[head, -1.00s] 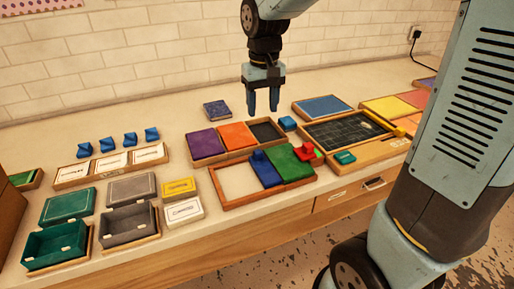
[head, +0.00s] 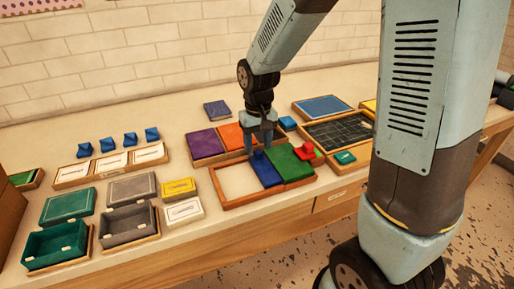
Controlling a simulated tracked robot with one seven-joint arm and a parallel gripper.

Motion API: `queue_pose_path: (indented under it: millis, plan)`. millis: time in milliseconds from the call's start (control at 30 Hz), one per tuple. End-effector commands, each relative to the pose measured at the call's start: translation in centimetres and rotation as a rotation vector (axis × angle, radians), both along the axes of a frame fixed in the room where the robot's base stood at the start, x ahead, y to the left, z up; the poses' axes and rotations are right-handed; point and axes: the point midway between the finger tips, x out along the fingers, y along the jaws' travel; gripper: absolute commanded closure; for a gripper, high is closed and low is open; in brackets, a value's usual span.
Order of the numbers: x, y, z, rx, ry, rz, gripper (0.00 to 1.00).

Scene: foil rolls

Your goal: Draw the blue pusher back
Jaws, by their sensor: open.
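The blue pusher (head: 267,176), a flat blue piece with a raised knob at its back, lies in the wooden frame tray (head: 247,202). It sits between the tray's empty pale left part and a green panel (head: 291,167). My gripper (head: 259,149) points down at the back of the blue pusher, with its fingertips low around or just above the knob. The fingers are apart. They partly hide the knob, and I cannot tell whether they touch it.
A red knobbed piece (head: 306,151) stands right of the green panel. A tray with purple (head: 206,142) and orange panels lies behind. Boxes, including an open grey one (head: 127,221), stand to the left. The frame's left part is bare.

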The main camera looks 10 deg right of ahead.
Motion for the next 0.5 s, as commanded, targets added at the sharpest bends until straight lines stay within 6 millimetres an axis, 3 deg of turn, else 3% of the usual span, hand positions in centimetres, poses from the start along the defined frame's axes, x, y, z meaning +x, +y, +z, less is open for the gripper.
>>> queue_pose_path:
  millis: [200, 500]
  plan:
    - [0.0, 0.0, -1.7, 0.0, 0.001, 0.0, 0.47]
    - [0.0, -0.1, -1.9, 0.0, 0.0, -0.001, 0.47]
